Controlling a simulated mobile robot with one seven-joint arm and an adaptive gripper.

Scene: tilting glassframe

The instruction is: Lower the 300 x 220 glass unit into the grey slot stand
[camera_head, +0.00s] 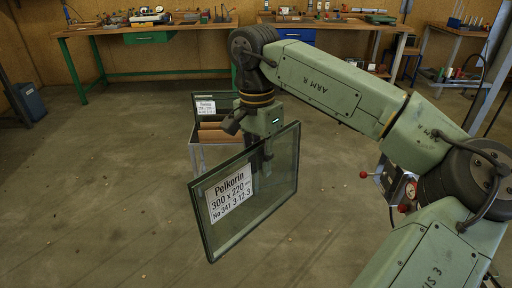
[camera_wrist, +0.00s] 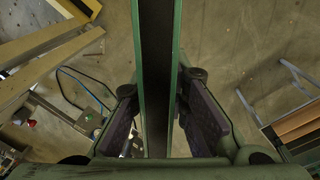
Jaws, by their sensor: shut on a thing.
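The glass unit (camera_head: 240,222), labelled Pelkorin 300 x 220, hangs tilted in the air in the head view. My gripper (camera_head: 267,160) is shut on its upper part, near the top edge. In the wrist view the unit's edge (camera_wrist: 157,60) runs as a dark strip with green sides between the two finger pads. A light grey stand (camera_head: 199,157) with brown inner parts is behind the unit in the head view, partly hidden by the unit and my arm. The unit is apart from it. The stand's slots cannot be made out clearly.
Another labelled glass pane (camera_head: 205,106) stands upright at the grey stand. Green-legged workbenches (camera_head: 150,29) with tools line the back wall. A blue bin (camera_head: 30,101) is at the far left. The floor left of the unit is clear.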

